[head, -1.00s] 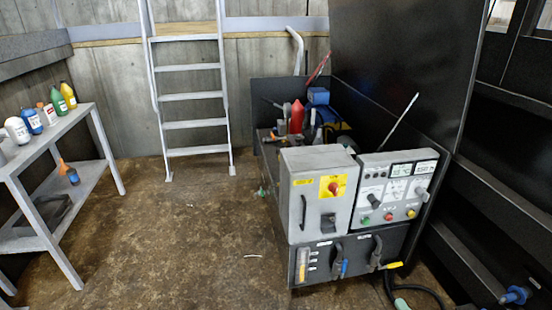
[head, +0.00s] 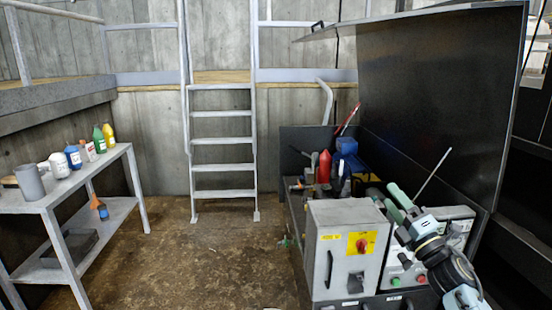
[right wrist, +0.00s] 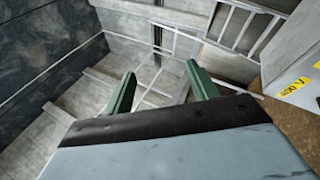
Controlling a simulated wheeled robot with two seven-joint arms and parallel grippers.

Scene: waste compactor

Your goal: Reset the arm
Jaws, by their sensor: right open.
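My right arm comes in at the lower right of the head view and reaches up in front of the control panel (head: 455,222). My right gripper (head: 390,198), with green fingers, is just right of the grey switch box (head: 342,262) in the picture. In the right wrist view, the right gripper (right wrist: 161,82) has its two green fingers spread with nothing between them. A corner of a grey box with a yellow label (right wrist: 296,84) shows at the right there. The arm hides part of the control panel. My left gripper is not in view.
The compactor's black lid (head: 435,90) stands raised at the right, over a bin holding a red bottle (head: 324,167) and a blue item (head: 346,146). A ladder (head: 222,140) stands against the back wall. A table (head: 98,172) with several bottles stands left. The middle floor is clear.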

